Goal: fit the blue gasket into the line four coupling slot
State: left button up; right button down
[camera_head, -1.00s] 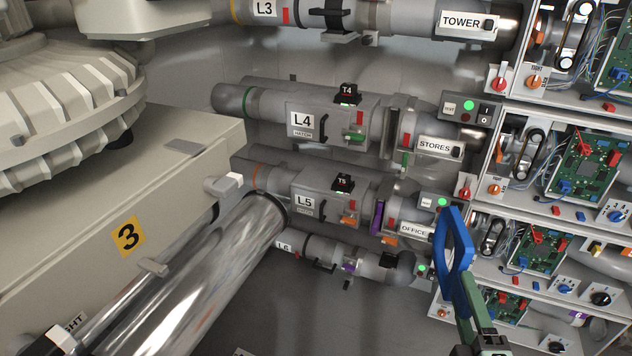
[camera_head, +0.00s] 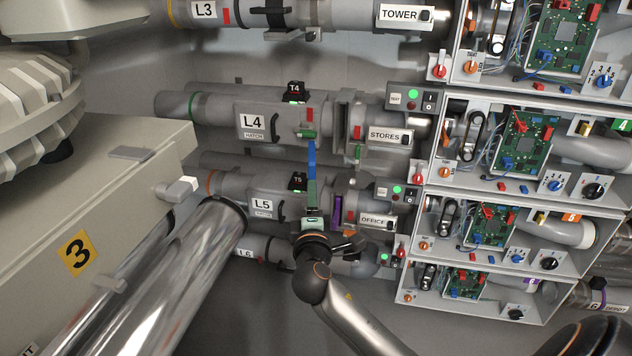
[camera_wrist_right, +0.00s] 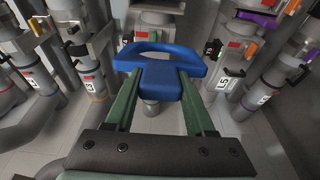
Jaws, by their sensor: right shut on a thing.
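My right gripper (camera_head: 312,190) is shut on the blue gasket (camera_head: 311,158) and holds it up in front of the pipes, between the L4 and L5 lines. The gasket is nearly edge-on in the head view. In the right wrist view the gasket (camera_wrist_right: 160,70) is a blue ring with its thick tab between the green fingers (camera_wrist_right: 160,88). The line four coupling (camera_head: 343,125), right of the L4 label (camera_head: 253,122), shows a narrow dark gap between flanges. The gasket is left of and below this gap, apparently apart from it. My left gripper is not in view.
The L5 coupling (camera_head: 357,208) below has a purple gasket (camera_head: 337,210). The STORES pipe (camera_head: 388,136) and a switch box (camera_head: 412,100) are right of the L4 coupling. Shelves with circuit boards (camera_head: 520,145) fill the right. A machine marked 3 (camera_head: 130,160) stands left.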

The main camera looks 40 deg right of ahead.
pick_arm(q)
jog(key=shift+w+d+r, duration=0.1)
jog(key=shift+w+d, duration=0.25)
pick_arm(e)
jog(key=w+d+r+m+g+h, duration=0.1)
jog(key=w+d+m+g+h, duration=0.2)
jog(key=d, duration=0.2)
jog(key=shift+w+d+r, duration=0.2)
jog(key=shift+w+r, duration=0.05)
jog(key=shift+r, duration=0.05)
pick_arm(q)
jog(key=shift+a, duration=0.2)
pick_arm(e)
jog(key=shift+a, duration=0.1)
jog(key=shift+w, duration=0.1)
pick_arm(q)
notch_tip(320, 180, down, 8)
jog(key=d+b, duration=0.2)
jog(key=b, duration=1)
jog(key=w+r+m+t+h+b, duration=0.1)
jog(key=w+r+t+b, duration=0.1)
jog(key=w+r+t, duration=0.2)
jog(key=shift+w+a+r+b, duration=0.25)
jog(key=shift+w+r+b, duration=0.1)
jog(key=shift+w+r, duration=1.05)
pick_arm(e)
jog(key=x, duration=2.1)
jog(key=shift+d+r, duration=0.3)
jog(key=shift+d, duration=0.05)
